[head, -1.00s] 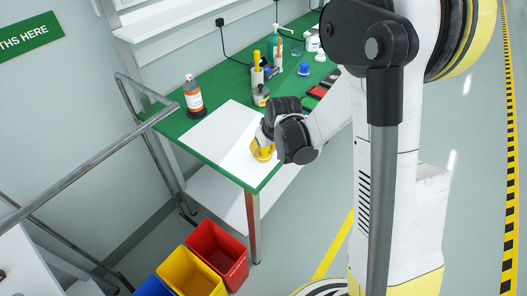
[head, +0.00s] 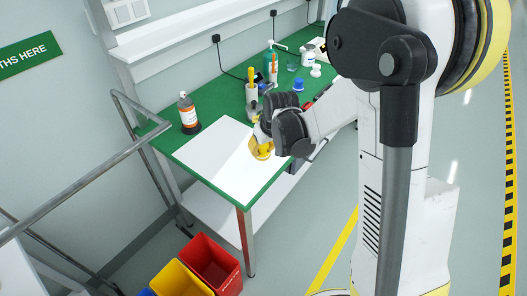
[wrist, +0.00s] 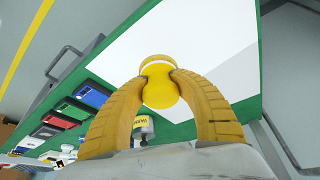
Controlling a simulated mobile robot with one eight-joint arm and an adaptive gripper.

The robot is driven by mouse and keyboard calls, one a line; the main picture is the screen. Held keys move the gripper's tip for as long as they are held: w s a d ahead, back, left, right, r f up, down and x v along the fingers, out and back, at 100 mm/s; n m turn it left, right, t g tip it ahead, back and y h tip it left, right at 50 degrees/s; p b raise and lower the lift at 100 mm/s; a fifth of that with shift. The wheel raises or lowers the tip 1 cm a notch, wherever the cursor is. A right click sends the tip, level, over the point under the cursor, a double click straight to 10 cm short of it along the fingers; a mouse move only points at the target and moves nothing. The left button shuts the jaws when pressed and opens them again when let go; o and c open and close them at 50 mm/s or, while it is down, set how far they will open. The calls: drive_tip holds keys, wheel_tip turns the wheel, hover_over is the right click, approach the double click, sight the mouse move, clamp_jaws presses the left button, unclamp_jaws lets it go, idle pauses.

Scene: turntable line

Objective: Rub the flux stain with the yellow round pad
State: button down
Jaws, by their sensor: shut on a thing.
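My gripper (wrist: 158,84) has its two yellow fingers closed around the knob of the yellow round pad (wrist: 157,62) in the wrist view. The pad also shows in the head view (head: 262,151), low over the right part of the white sheet (head: 219,157) on the green bench. I cannot tell whether the pad touches the sheet. No flux stain shows on the visible part of the sheet; any mark under the pad or gripper is hidden.
A bottle with an orange label (head: 188,113) stands at the sheet's back left. Red (head: 212,262) and yellow (head: 178,280) bins stand below the bench's front.

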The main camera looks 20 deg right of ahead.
drive_tip(key=shift+r+p, duration=0.75)
drive_tip(key=shift+r, duration=0.7)
